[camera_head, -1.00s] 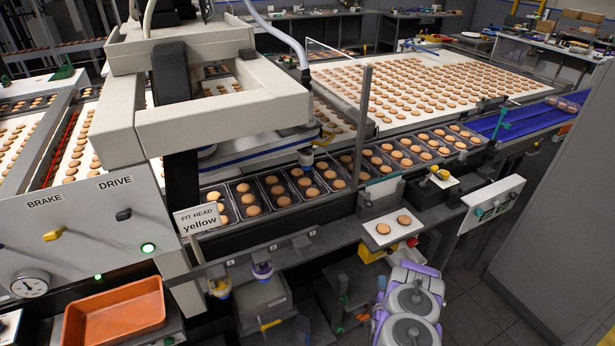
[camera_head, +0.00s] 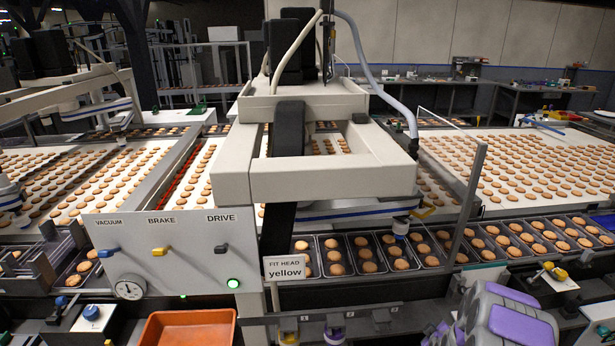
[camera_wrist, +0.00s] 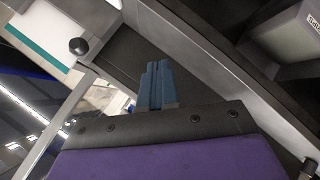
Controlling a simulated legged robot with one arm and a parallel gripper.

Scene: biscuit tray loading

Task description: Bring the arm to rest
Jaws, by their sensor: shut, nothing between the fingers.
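My gripper shows in the wrist view (camera_wrist: 155,86). Its two blue fingers are pressed together with nothing between them. They point up the picture toward a dark grey surface with a light metal edge. I cannot tell the exact gap to that surface. In the head view, my folded arm (camera_head: 505,318) shows at the lower right as grey and purple links, in front of the machine's front edge. The gripper itself is not visible in the head view.
A control panel (camera_head: 165,243) with levers and a gauge stands left. An orange bin (camera_head: 188,329) sits below it. A white pick head frame (camera_head: 318,176) rises over dark biscuit trays (camera_head: 350,241). A sign reading "FIT HEAD yellow" (camera_head: 285,268) hangs beside it. Biscuit-covered belts (camera_head: 520,155) lie behind.

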